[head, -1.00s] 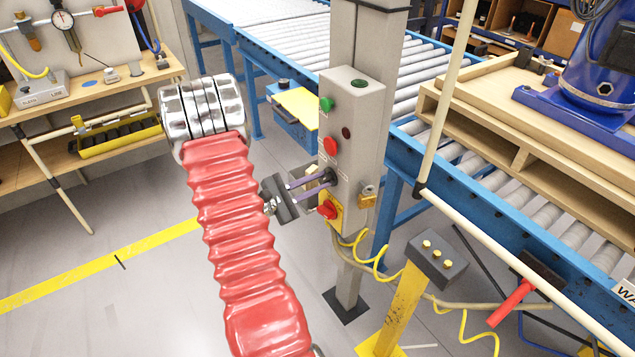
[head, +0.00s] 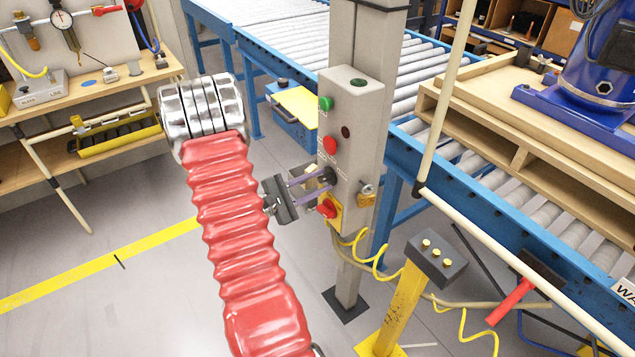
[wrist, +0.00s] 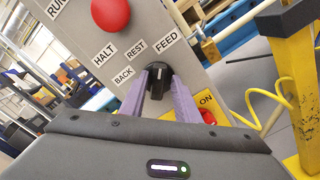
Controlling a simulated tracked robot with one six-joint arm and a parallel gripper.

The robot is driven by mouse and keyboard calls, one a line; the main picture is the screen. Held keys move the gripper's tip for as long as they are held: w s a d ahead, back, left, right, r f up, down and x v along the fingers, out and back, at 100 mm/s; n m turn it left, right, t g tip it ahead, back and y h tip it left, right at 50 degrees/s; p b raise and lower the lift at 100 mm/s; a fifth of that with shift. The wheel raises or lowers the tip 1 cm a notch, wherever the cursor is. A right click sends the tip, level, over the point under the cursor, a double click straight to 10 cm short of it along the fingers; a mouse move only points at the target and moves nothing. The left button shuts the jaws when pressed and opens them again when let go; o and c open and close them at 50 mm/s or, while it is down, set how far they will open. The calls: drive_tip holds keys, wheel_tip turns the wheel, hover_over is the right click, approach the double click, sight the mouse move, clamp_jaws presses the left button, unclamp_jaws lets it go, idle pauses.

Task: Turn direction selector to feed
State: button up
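The direction selector is a black knob (wrist: 158,80) on the grey control box (head: 350,135). In the wrist view the labels BACK, REST and FEED stand around it, and its upright handle points up toward the FEED label (wrist: 177,37). My gripper (wrist: 158,84) has one purple finger on each side of the knob, and it looks shut on it. In the head view my gripper (head: 322,180) reaches the box from the left, its fingers ending at the selector, which they partly cover.
A red HALT button (wrist: 110,12) sits above the selector. A red switch on a yellow plate (head: 328,208) lies just below the fingers, with a padlock (head: 366,195) beside it. A yellow post with a dark button box (head: 436,258) and yellow cables stand at lower right.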

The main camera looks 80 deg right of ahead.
drive_tip(key=shift+o, duration=0.8)
drive_tip(key=shift+w, duration=0.15)
drive_tip(key=shift+w+a, duration=0.15)
drive_tip(key=shift+a, duration=0.05)
drive_tip(key=v, duration=1.3)
drive_tip(key=shift+a, duration=0.1)
